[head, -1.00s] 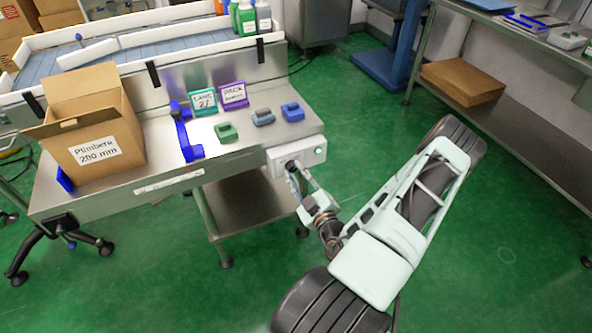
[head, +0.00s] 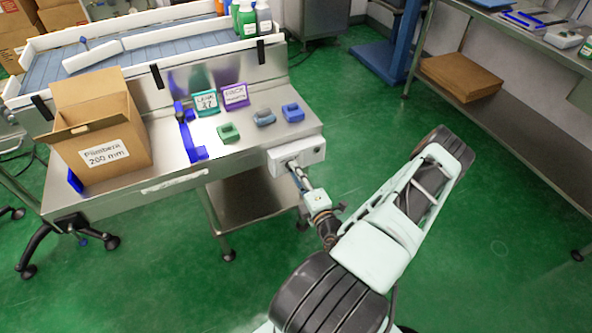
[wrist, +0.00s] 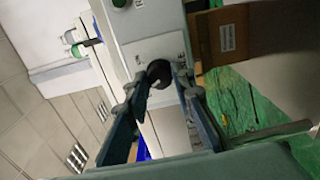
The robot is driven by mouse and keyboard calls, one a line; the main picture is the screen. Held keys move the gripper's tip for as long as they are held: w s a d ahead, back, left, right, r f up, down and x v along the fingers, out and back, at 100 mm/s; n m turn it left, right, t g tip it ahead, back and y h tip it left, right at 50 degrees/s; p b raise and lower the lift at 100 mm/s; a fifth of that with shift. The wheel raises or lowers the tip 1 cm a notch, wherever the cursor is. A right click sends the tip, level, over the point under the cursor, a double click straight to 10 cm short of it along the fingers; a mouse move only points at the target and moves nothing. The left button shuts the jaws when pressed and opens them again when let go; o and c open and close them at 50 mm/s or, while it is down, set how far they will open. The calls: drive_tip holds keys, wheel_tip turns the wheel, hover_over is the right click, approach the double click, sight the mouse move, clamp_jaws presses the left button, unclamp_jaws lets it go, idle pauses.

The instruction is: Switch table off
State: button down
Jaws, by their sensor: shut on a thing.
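The steel table (head: 165,185) has a white control box (head: 297,154) at its right front corner. In the wrist view the box (wrist: 140,25) carries a black rotary knob (wrist: 158,72) and a green button (wrist: 119,3). My gripper (head: 293,166) reaches the front of the box in the head view and hides the knob there. In the wrist view my gripper (wrist: 166,77) has its fingers on both sides of the knob and is shut on it. I cannot tell which setting the knob points to.
An open cardboard box (head: 98,135) labelled "Plimbera 200 mm" stands on the table's left. A green block (head: 228,132), a grey-blue block (head: 264,118) and a blue block (head: 292,112) lie on top. Green floor is clear right of my arm, up to a steel shelf table (head: 530,120).

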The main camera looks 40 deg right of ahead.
drive_tip(key=shift+r+n+p, duration=0.1)
drive_tip(key=shift+n+p, duration=0.4)
drive_tip(key=shift+n, duration=1.2)
drive_tip(key=c, duration=1.7)
unclamp_jaws()
drive_tip(key=shift+o, duration=0.2)
